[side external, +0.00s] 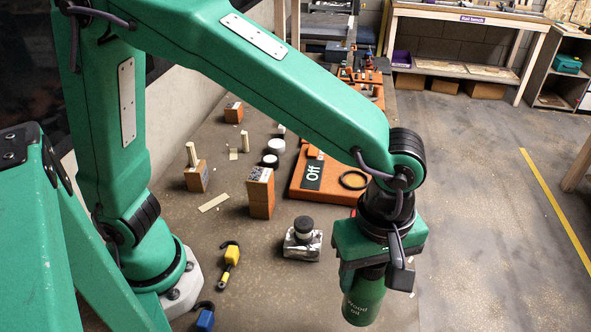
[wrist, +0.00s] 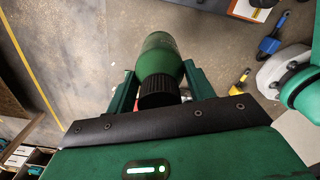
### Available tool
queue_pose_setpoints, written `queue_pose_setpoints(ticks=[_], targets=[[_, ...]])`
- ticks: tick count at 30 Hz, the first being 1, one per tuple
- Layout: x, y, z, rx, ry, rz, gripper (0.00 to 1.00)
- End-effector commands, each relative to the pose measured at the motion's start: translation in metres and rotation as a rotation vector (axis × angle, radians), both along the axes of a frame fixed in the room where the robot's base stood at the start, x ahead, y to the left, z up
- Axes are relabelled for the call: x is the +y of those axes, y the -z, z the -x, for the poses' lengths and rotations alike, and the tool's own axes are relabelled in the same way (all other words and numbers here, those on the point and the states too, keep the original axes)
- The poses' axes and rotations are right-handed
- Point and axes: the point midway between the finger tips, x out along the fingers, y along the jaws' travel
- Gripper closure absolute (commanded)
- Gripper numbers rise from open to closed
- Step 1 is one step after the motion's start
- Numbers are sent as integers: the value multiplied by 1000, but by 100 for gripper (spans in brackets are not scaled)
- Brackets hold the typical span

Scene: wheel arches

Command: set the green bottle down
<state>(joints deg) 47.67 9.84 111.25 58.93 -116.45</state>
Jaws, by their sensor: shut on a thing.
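The green bottle (side external: 362,303) has pale lettering and hangs below my gripper (side external: 372,268) in the side view, at the lower right. My gripper is shut on the bottle, near its upper part. In the wrist view the green bottle (wrist: 161,58) and its black ribbed cap (wrist: 158,91) sit between the two green fingers of my gripper (wrist: 160,72). The bottle looks about upright in the side view. I cannot tell whether its base touches the surface below.
A clear block with a black knob (side external: 303,240) stands left of the bottle. An orange board (side external: 333,190) lies behind. A wooden block (side external: 260,195), a yellow tool (side external: 231,256) and a blue tool (side external: 205,319) are farther left. Bare surface (side external: 285,295) lies left of the bottle.

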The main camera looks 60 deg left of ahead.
Motion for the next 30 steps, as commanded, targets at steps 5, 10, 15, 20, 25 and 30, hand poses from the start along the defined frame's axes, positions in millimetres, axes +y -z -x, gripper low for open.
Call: queue_pose_setpoints(ticks=[5,10,15,20,25,30], targets=[[-3,0,7,-1,24,2,79],[-3,3,7,0,23,0,79],[-3,21,7,2,22,-2,79],[-3,37,7,2,22,-2,79],[-3,41,6,-1,22,1,79],[-3,47,6,1,22,0,79]])
